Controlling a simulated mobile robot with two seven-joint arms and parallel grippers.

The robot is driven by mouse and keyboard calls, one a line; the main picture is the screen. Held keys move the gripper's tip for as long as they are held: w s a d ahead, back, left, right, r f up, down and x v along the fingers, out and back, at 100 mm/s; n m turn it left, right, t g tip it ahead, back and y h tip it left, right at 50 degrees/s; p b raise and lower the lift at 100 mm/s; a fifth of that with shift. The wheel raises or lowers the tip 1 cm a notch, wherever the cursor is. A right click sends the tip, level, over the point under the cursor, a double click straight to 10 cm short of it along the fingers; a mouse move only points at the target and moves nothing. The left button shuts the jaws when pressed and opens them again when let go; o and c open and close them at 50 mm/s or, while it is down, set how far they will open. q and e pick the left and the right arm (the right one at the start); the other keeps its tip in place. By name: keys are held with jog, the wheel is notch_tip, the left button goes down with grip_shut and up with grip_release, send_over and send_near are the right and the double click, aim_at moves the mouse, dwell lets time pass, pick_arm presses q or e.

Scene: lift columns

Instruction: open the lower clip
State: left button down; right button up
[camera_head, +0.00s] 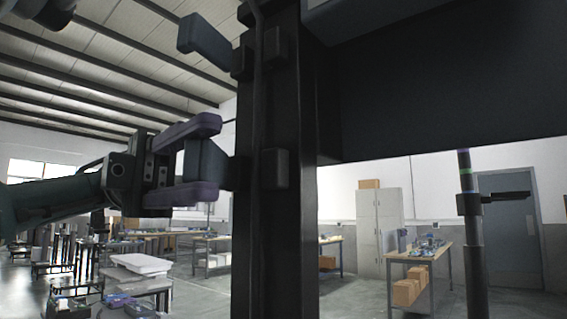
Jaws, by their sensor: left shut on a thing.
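A dark column (297,240) stands upright in the middle of the view. The lower clip (212,163) is a grey lever sticking out from the column's left side. The upper clip (207,42) is a similar lever higher on the same side, tilted up to the left, with nothing touching it. My left gripper (205,160) comes in from the left, one purple-grey finger above the lower clip and one below. It is shut on the lower clip, and the fingers partly hide the lever. My right gripper is not in view.
A large dark box-like body (450,85) fills the upper right beside the column. A thin pole (475,260) with a dark side bracket stands at right. Workbenches (425,252), a pale cabinet (380,225) and a grey door (510,225) are farther back.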

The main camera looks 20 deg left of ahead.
pick_arm(q)
jog(key=shift+c, duration=2.4)
grip_release()
